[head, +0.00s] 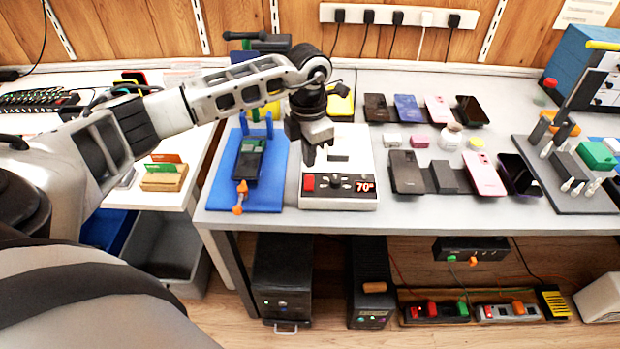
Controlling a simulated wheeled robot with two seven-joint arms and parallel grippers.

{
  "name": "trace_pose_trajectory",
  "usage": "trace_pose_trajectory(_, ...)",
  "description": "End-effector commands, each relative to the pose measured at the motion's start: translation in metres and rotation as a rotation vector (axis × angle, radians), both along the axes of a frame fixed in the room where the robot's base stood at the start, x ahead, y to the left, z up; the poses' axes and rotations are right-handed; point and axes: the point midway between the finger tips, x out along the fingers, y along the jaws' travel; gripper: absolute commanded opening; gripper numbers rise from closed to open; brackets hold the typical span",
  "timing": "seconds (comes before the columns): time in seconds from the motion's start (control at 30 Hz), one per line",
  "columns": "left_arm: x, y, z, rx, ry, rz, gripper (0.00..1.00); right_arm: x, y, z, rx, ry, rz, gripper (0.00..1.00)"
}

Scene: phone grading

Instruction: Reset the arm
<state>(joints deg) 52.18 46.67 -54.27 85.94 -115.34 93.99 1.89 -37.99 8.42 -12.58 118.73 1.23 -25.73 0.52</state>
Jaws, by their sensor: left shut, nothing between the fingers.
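My left arm reaches in from the left over the grey workbench (410,219). My left gripper (309,160) points down at the left edge of a white heating device (341,200) with a red button and a display reading 70°. The gripper is shut and holds nothing. I cannot tell whether its tips touch the device. A small dark piece (338,158) lies on the device's top, just right of the gripper. My right gripper does not show.
A blue mat (267,197) with a dark phone holder lies left of the device. Several phones, such as a pink one (486,176), lie to the right. A grey tool mat (590,203) is at far right. The bench's front strip is clear.

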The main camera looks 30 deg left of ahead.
Motion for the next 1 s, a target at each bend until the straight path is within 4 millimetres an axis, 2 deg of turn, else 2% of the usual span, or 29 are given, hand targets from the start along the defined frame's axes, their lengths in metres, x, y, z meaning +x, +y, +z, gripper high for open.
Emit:
trace_pose_trajectory(0.27,0.0,-0.001,-0.001,-0.004,0.0,-0.001,0.0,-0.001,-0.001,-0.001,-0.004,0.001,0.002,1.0)
trace_pose_trajectory(0.37,-0.004,-0.017,-0.008,-0.058,0.005,-0.014,0.0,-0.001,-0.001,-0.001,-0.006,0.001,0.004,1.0)
trace_pose_trajectory(0.47,-0.015,-0.057,-0.024,-0.208,0.015,-0.036,0.0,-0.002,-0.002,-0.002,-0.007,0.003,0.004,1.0)
trace_pose_trajectory(0.57,-0.035,-0.123,-0.037,-0.467,0.034,-0.039,0.0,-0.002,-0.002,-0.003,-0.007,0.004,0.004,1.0)
trace_pose_trajectory(0.6,-0.045,-0.152,-0.037,-0.595,0.044,-0.023,0.0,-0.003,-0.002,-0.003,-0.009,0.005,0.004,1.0)
trace_pose_trajectory(0.67,-0.06,-0.196,-0.032,-0.803,0.065,0.026,0.0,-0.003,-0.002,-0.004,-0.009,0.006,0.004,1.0)
trace_pose_trajectory(0.7,-0.07,-0.224,-0.024,-0.957,0.082,0.084,0.0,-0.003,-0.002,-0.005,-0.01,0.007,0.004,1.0)
trace_pose_trajectory(0.73,-0.077,-0.244,-0.015,-1.086,0.1,0.147,0.0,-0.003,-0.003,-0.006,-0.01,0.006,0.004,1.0)
trace_pose_trajectory(0.8,-0.085,-0.276,0.011,-1.375,0.141,0.35,0.0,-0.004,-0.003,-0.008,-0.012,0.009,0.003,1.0)
trace_pose_trajectory(0.83,-0.085,-0.282,0.021,-1.483,0.159,0.456,0.0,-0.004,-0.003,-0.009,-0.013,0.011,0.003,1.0)
trace_pose_trajectory(0.87,-0.083,-0.284,0.03,-1.585,0.179,0.575,0.0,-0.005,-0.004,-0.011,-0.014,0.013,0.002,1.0)
trace_pose_trajectory(0.93,-0.075,-0.276,0.039,-1.776,0.228,0.892,0.0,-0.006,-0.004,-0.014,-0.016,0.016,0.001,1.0)
trace_pose_trajectory(1.0,-0.068,-0.253,0.029,-1.899,0.281,1.261,0.0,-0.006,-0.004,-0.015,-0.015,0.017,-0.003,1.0)
